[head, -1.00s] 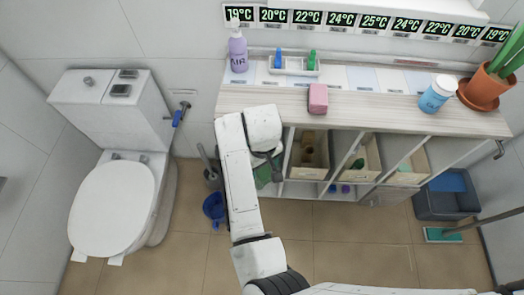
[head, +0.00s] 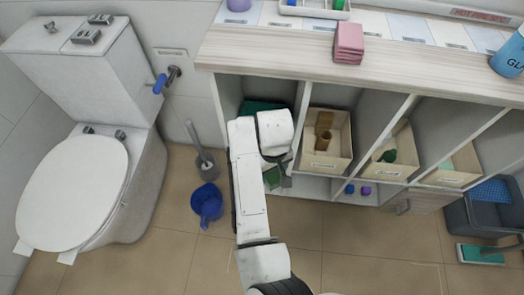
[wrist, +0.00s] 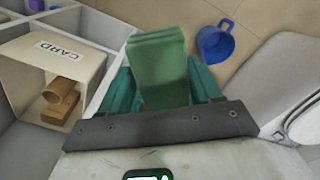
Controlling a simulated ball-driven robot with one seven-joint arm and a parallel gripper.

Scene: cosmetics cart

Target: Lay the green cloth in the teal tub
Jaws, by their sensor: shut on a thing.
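The green cloth (head: 272,177) hangs from my gripper (head: 279,171) at the front of the leftmost shelf compartment. In the wrist view the cloth (wrist: 158,65) is a folded green piece in the middle, and my gripper (wrist: 160,88) is shut on it. The teal tub (head: 263,105) shows as a dark teal edge inside that compartment, behind my wrist; most of it is hidden. The cloth appears in front of the tub and apart from it. Teal shapes flank the cloth in the wrist view; I cannot tell whether they are tub or fingers.
A cardboard-coloured box (head: 326,140) fills the compartment to the right, close beside my gripper. A blue jug (head: 207,203) and a toilet brush (head: 202,158) stand on the floor at left. The toilet (head: 80,180) is farther left.

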